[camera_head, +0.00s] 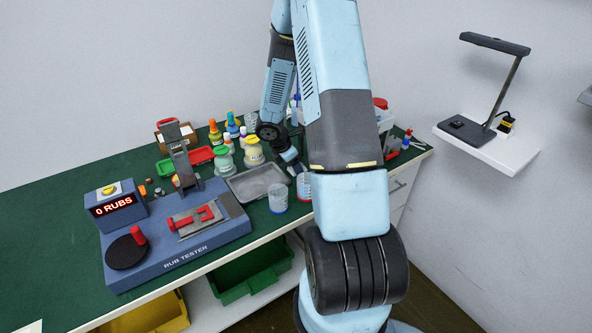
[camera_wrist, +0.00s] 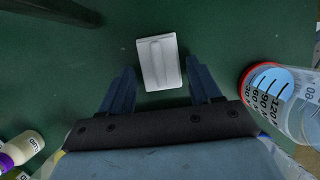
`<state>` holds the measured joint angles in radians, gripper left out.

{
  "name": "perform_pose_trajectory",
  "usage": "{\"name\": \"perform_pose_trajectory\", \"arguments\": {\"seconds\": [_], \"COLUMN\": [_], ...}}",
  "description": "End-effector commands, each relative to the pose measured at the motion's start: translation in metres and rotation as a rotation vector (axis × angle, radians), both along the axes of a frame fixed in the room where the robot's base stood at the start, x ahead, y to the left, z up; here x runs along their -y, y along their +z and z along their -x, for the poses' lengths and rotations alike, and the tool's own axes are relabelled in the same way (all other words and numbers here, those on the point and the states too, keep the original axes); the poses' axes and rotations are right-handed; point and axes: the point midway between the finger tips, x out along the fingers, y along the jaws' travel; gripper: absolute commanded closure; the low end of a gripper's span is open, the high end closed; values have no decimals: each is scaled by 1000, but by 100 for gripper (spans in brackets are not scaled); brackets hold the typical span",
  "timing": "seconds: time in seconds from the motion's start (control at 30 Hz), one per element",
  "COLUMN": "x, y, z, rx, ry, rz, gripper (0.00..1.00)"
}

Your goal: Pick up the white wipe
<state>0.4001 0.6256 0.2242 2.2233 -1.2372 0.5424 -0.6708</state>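The white wipe (camera_wrist: 159,64) shows in the wrist view as a pale, roughly square piece with a raised ridge down its middle. It lies on the green bench top, slightly tilted in the picture. My gripper (camera_wrist: 157,82) is open, with one dark blue finger on each side of the wipe's near end. There is a gap between each finger and the wipe, and I cannot tell the height of the fingertips above it. In the head view my arm hides the wipe and most of my gripper.
A graduated beaker (camera_wrist: 287,98) with a red rim stands close to the right finger. Small bottles (camera_wrist: 22,147) stand at the lower left. In the head view, a blue rub tester (camera_head: 170,245), a grey tray (camera_head: 256,181) and several bottles occupy the green bench (camera_head: 40,225).

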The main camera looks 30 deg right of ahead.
Motion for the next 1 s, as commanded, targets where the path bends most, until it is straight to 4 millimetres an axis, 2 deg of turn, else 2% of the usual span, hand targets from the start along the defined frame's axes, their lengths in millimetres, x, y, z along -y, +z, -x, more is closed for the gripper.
{"name": "perform_pose_trajectory", "arguments": {"seconds": [0.07, 0.4, 0.77, 0.97, 1.0], "x": [0, 0, 1, 0, 0], "y": [0, 0, 6, 33, 38], "z": [1, 1, 0, 0, 5], "rx": [-2, -2, 1, 4, 3], "ry": [-1, -1, -2, -2, -1], "rz": [0, 0, 1, 1, 1], "gripper": [49, 80, 81, 81, 81]}}
